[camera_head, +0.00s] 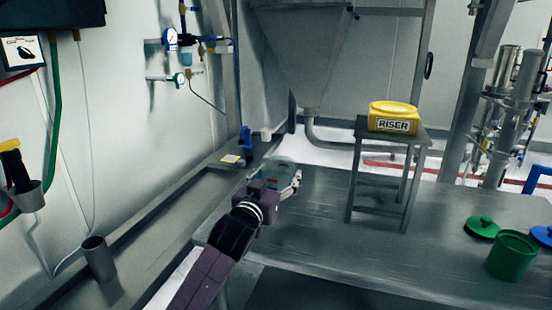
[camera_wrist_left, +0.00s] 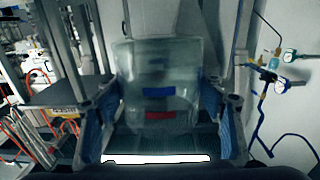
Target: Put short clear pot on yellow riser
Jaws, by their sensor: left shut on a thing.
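The clear pot (camera_wrist_left: 155,80) stands between the fingers of my left gripper (camera_wrist_left: 160,125) in the left wrist view. It is see-through, with a blue patch and a red patch showing on or through it. In the head view the left gripper (camera_head: 286,183) is shut on the pot (camera_head: 277,170), above the left end of the metal table, and hides much of it. The yellow riser (camera_head: 393,117), labelled RISER, sits on a small metal stand (camera_head: 407,133) to the right of and beyond the gripper. Its top looks bare. My right gripper is not in view.
The metal table (camera_head: 310,240) is mostly clear between gripper and stand. A green pot (camera_head: 512,256), a green lid (camera_head: 482,228) and a blue lid (camera_head: 542,235) are at its right end. A hopper (camera_head: 300,50) hangs behind. A grey cup (camera_head: 99,258) stands at left.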

